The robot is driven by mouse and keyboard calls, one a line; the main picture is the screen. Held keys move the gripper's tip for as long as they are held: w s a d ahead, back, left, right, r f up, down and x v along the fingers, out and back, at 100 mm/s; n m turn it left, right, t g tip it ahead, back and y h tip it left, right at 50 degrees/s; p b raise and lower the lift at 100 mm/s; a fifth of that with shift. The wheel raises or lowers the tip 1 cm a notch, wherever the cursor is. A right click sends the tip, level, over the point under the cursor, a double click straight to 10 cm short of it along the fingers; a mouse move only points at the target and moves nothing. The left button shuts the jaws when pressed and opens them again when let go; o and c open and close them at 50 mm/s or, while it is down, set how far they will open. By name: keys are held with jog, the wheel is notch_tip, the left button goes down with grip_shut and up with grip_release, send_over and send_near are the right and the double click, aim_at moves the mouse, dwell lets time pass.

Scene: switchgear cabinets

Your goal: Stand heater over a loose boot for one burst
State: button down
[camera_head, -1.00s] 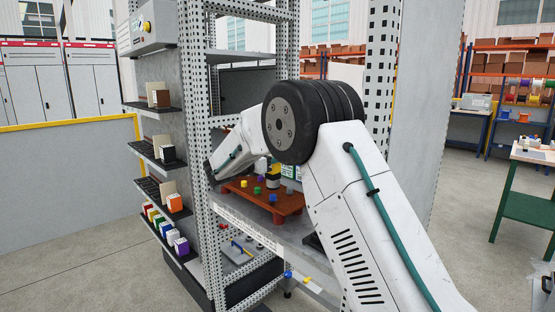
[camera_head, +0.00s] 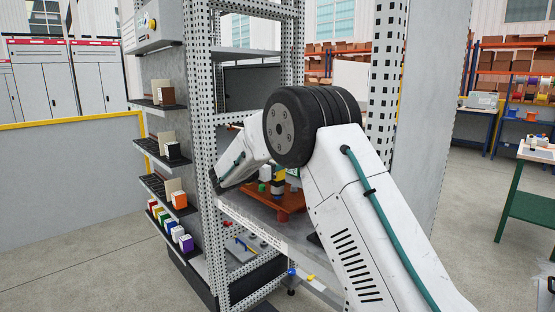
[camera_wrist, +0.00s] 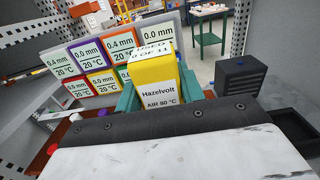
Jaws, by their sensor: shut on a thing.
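The heater (camera_wrist: 155,92), a yellow block lettered "Hazelvolt AIR 80 °C" with a white label on top, sits between the teal jaws of my gripper (camera_wrist: 158,98) in the wrist view. My gripper is shut on it. In the head view a yellow and black piece (camera_head: 279,174) shows above the red-brown board (camera_head: 293,205), beside a green piece (camera_head: 265,187). My arm hides much of the board. Small red (camera_wrist: 52,149) and white (camera_wrist: 75,117) pieces show at the left of the wrist view. Whether a boot is under the heater is hidden.
A panel of coloured readouts (camera_wrist: 95,62) showing mm and 20 °C stands behind the heater. A dark ribbed box (camera_wrist: 240,82) and black tray (camera_wrist: 285,125) are at right. Perforated cabinet posts (camera_head: 217,150) flank the shelf. Side shelves hold coloured blocks (camera_head: 170,228).

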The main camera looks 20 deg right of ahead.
jog(key=shift+f, duration=0.4)
jog(key=shift+f, duration=0.35)
jog(key=shift+r, duration=0.1)
dwell(2.6)
